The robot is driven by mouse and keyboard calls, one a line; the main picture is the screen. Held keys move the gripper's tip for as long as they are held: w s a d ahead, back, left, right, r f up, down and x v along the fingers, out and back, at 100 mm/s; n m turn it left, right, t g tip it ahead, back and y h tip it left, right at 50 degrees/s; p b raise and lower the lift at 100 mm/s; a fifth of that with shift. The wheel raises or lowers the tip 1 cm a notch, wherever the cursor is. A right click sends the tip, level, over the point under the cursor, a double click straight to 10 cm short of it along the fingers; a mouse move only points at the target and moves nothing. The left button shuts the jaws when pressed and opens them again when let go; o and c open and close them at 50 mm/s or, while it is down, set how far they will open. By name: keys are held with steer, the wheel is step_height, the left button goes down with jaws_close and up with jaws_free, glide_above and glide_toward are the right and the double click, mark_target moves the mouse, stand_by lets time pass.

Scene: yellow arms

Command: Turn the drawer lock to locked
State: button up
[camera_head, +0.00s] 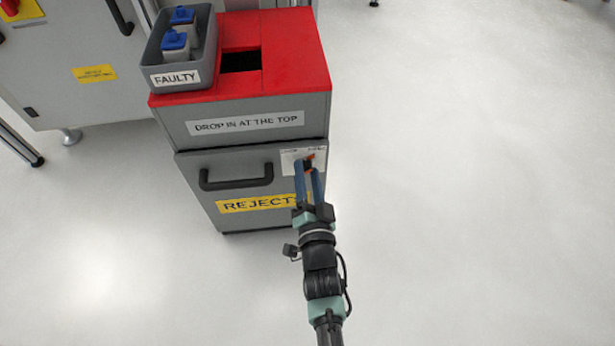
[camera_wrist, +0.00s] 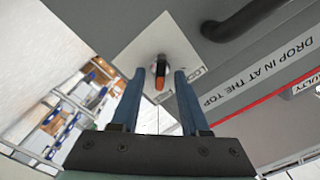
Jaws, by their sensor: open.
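The drawer lock is a small black knob with an orange mark (camera_wrist: 160,76) on a white plate (camera_wrist: 148,42), at the upper right of the grey drawer front (camera_head: 235,168). In the head view the orange part of the knob (camera_head: 310,158) shows just beyond my fingertips. My gripper (camera_head: 307,170) reaches to the plate with its two blue fingers apart. In the wrist view the knob shows between the fingertips (camera_wrist: 161,74), with a gap on each side. The orange mark points roughly down in that view.
A black drawer handle (camera_head: 236,180) is left of the lock, above a yellow label (camera_head: 250,204). The bin's red top (camera_head: 290,50) has an opening, and a grey "FAULTY" box (camera_head: 175,78) holds blue-topped items. The floor at right is clear.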

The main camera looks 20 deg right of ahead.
steer(key=shift+w, duration=0.1)
jaws_close()
stand_by(0.6)
steer(key=n, duration=0.4)
steer(key=shift+p, duration=0.3)
steer(key=shift+w+a+n, duration=0.1)
steer(key=shift+a+n, duration=0.1)
steer(key=shift+n, duration=3.25)
steer(key=shift+a+n, duration=0.15)
steer(key=shift+n, duration=3.3)
